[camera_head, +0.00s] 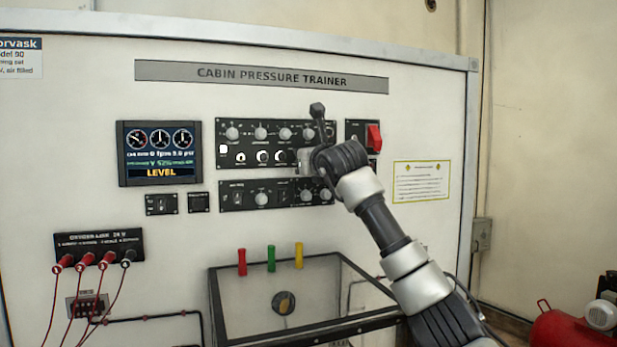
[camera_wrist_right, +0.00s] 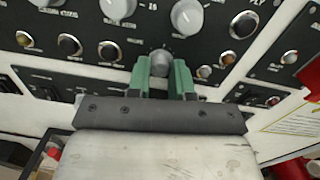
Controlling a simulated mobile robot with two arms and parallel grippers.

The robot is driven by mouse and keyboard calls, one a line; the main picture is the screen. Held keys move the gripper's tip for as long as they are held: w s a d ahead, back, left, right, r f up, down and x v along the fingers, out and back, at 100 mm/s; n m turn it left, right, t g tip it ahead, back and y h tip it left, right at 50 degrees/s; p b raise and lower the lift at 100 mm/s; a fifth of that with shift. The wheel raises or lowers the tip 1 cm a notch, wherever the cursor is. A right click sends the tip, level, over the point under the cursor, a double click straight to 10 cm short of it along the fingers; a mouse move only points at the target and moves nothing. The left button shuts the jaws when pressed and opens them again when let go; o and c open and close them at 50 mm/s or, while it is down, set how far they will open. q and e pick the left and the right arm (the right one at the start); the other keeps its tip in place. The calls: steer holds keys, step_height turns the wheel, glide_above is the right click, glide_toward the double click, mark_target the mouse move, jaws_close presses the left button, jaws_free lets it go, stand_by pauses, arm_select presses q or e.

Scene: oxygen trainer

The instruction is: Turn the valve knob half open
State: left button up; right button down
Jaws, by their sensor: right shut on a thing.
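My right gripper (camera_head: 306,160) is at the right end of the lower row of the upper black control panel (camera_head: 250,120). In the right wrist view my right gripper (camera_wrist_right: 164,82) has its green fingers closed on the sides of a small grey round knob (camera_wrist_right: 162,61), which I take to be the valve knob. The knob's front shows between the fingertips, but its pointer and setting cannot be read. In the head view the gripper and wrist hide this knob. My left gripper is in no view.
Larger pale knobs (camera_wrist_right: 187,16) sit just above the held knob. A red switch (camera_head: 374,138) is close to the right of my wrist. A lower knob panel (camera_head: 246,209) lies beneath. A display (camera_head: 159,153) is at left, and an open black-framed tray (camera_head: 214,300) juts out below.

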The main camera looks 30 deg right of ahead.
steer(key=shift+r+m+h+b, duration=0.1)
steer(key=shift+m+h+b, duration=0.1)
steer(key=shift+m+b, duration=1.25)
steer(key=shift+r+m+h+b, duration=0.15)
steer(key=shift+m+b, duration=0.35)
steer(key=shift+m, duration=1.75)
steer(key=c, duration=1)
jaws_free()
steer(key=shift+f, duration=0.15)
steer(key=shift+s, duration=0.1)
steer(key=b+v, duration=0.5)
steer(key=v, duration=0.5)
steer(key=shift+s+b, duration=0.35)
steer(key=shift+s, duration=0.05)
